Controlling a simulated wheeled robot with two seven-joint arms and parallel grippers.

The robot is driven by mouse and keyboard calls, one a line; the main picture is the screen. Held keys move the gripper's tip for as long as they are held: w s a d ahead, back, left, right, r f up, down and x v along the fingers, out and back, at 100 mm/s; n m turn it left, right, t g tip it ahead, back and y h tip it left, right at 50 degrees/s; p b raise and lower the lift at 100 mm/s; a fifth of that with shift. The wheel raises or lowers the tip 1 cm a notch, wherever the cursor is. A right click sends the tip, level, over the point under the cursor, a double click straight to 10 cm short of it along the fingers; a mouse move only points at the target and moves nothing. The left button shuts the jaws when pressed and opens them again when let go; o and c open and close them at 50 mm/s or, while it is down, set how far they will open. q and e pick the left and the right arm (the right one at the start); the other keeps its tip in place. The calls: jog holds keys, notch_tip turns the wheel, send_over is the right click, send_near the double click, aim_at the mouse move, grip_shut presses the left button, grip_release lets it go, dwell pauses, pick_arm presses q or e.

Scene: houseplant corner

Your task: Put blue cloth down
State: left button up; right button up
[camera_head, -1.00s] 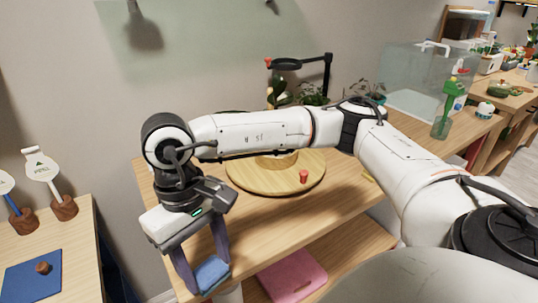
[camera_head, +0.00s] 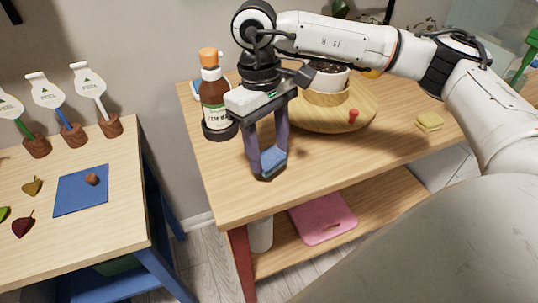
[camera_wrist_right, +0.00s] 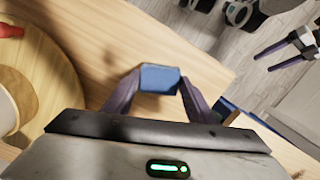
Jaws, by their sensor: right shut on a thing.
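My right gripper (camera_head: 269,172) points down and is shut on a small folded blue cloth (camera_head: 272,160). It holds the cloth at the front left part of the wooden table (camera_head: 330,178), right of the brown bottle. Whether the cloth touches the tabletop is hard to tell. In the right wrist view the blue cloth (camera_wrist_right: 160,78) sits between both fingertips, near the table edge. My left gripper (camera_wrist_right: 263,62) shows at the right of that view, away from the table, with its fingers apart and empty.
A brown bottle (camera_head: 214,98) with an orange cap stands left of the gripper. A round wooden tray (camera_head: 330,120) with a red knob lies behind it. A pink item (camera_head: 322,218) lies on the lower shelf. The front tabletop is clear.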

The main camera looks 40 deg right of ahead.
aim_at(264, 152)
jog(key=shift+f, duration=1.2)
jog(key=shift+f, duration=0.25)
jog(key=o, duration=1.1)
jog(key=shift+r, duration=0.1)
notch_tip(264, 152, up, 12)
jog(key=w, duration=0.1)
jog(key=shift+w+a+r, duration=0.15)
jog(key=shift+w, duration=0.1)
jog(key=shift+s, duration=0.1)
